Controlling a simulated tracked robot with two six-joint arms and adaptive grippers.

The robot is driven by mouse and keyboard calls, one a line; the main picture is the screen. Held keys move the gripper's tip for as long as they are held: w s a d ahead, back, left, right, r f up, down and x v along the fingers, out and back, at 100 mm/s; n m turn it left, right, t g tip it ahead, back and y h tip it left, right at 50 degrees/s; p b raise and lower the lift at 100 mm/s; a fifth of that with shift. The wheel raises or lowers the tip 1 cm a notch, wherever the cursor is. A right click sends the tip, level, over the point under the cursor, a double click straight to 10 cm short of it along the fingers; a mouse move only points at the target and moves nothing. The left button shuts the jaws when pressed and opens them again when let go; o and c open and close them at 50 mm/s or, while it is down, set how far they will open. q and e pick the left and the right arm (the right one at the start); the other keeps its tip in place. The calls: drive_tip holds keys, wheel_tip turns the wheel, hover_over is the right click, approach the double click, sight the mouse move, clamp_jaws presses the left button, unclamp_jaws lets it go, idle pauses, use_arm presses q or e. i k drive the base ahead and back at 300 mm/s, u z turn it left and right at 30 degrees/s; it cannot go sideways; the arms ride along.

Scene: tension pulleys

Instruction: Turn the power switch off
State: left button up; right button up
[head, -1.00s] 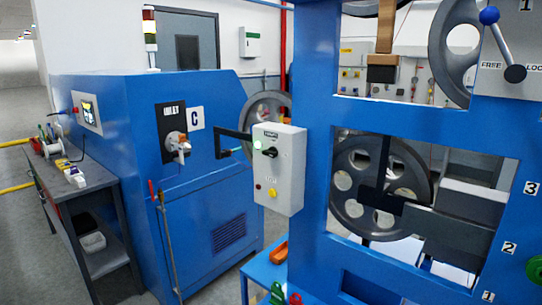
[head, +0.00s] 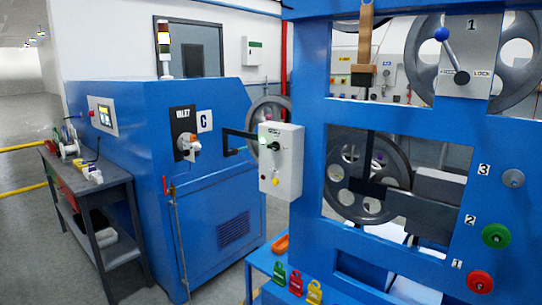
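The power switch (head: 273,146) is a small black rotary knob on the front of a light grey control box (head: 290,165), near the middle of the head view. A dark label sits above the knob. Small buttons, one of them yellow (head: 275,183), are lower on the box. The knob is too small for me to tell its exact setting. The box hangs on a black bracket arm (head: 238,133) from the blue cabinet marked C. Neither of my grippers is in view, and nothing covers the switch.
The blue cabinet (head: 225,195) stands left of the box. A blue pulley frame (head: 307,130) with grey wheels (head: 367,178) stands to its right. A blue stand with coloured tags (head: 295,282) is below. A dark workbench (head: 85,175) is at left, with open floor beyond it.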

sight(276, 146)
drive_tip(key=u, duration=0.3)
drive_tip(key=i, duration=1.05)
drive_tip(key=u, duration=0.7)
